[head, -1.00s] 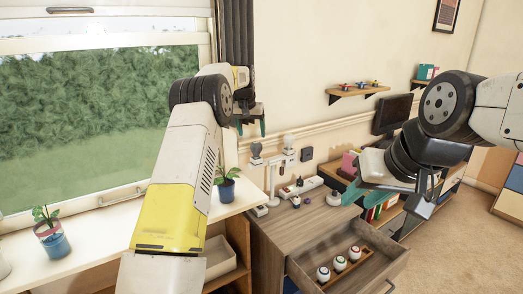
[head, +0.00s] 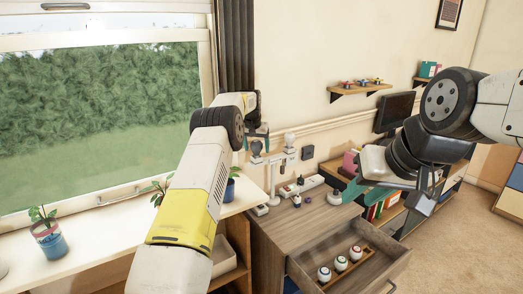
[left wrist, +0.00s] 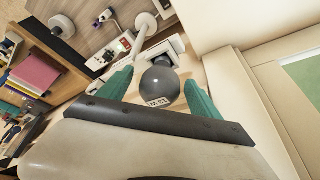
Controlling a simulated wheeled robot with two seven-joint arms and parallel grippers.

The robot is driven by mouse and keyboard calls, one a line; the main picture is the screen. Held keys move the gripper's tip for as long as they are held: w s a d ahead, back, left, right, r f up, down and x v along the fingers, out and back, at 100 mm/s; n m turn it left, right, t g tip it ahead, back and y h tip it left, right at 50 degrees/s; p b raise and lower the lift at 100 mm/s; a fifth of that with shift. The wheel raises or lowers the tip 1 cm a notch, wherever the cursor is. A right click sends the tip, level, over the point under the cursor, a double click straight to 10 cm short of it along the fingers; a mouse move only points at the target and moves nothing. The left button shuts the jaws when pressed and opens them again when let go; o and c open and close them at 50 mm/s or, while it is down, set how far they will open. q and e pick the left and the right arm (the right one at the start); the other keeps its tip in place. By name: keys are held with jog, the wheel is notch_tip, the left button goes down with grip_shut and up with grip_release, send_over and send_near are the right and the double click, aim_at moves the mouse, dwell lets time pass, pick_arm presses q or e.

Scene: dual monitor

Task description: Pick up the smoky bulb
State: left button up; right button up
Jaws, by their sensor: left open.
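The smoky bulb (left wrist: 160,86) is a dark grey globe with a small white label, seen between my left gripper's teal fingers in the left wrist view. In the head view the smoky bulb (head: 256,148) sits upright on the left end of a white lamp stand (head: 273,182). My left gripper (head: 256,143) is open over it from above, one finger on each side. I cannot tell whether the fingers touch it. A clear, pale bulb (head: 290,137) stands on the stand's right side.
A power strip (head: 300,186) and small items lie on the desk (head: 290,220). Potted plants (head: 48,238) stand on the windowsill. A monitor (head: 394,113) is at the back right.

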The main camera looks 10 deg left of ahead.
aim_at(257, 141)
pick_arm(q)
jog(key=c, duration=1.5)
jog(key=shift+o, duration=0.2)
jog(key=shift+r, duration=0.1)
jog(key=shift+r, duration=1.9)
jog(key=s+d+r, duration=0.1)
jog(key=s+d, duration=0.1)
jog(key=s, duration=1.3)
jog(key=shift+w+d+r+v, duration=0.1)
jog(key=shift+w+v, duration=0.1)
jog(key=shift+v, duration=0.7)
jog(key=shift+w+d+r+v, duration=0.1)
jog(key=shift+w+v, duration=0.05)
jog(key=shift+v, duration=0.75)
jog(key=shift+w+d+r+v, duration=0.1)
jog(key=shift+w+v, duration=0.1)
jog(key=shift+v, duration=0.65)
jog(key=shift+f, duration=0.15)
